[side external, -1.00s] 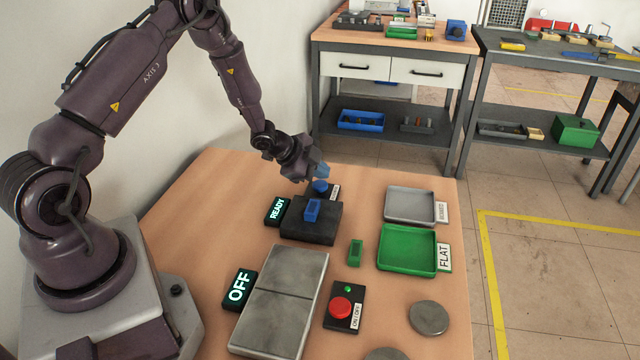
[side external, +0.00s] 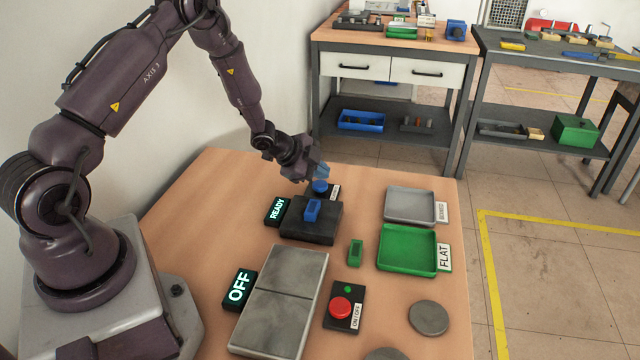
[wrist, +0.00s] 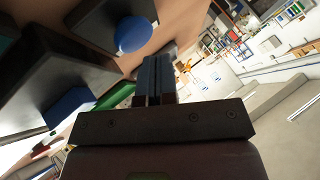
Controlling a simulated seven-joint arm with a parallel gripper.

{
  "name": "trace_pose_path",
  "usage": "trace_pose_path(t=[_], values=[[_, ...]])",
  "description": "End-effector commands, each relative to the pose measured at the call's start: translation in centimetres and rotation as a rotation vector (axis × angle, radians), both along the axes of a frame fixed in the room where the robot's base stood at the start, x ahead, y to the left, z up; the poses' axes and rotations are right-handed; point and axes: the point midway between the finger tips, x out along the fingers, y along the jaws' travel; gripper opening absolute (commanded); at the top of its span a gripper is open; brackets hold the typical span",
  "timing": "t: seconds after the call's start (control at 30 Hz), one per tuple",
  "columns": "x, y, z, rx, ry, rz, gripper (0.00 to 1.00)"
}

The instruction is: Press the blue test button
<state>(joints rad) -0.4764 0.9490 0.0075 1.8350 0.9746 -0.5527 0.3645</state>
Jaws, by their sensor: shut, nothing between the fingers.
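The blue test button (side external: 320,186) is a round blue cap on a small dark box at the back of the wooden table. It also shows at the top of the wrist view (wrist: 133,34). My gripper (side external: 320,170) is just above and behind the button in the side view, its blue fingers shut and empty. In the wrist view the fingers (wrist: 154,78) lie side by side, below and right of the button. I cannot tell whether they touch it. A dark tester block (side external: 312,222) with a blue piece (side external: 312,210) on top stands in front of the button.
A display reading READY (side external: 277,210) stands left of the block. A grey tray (side external: 390,214) and a green FLAT tray (side external: 384,262) are to the right. A green piece (side external: 355,252), a heater plate (side external: 280,300) and a red button (side external: 341,307) are nearer.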

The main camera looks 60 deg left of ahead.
Motion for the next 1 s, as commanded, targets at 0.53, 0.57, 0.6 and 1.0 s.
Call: trace_pose_path(t=[0.53, 0.57, 0.6, 1.0], values=[[0.0, 0.0, -0.8, 0.001, 0.0, -0.001, 0.0], [0.0, 0.0, -0.8, 0.001, 0.0, -0.001, 0.0], [0.0, 0.0, -0.8, 0.001, 0.0, -0.001, 0.0], [0.0, 0.0, -1.3, 0.0, 0.0, 0.0, 0.0]])
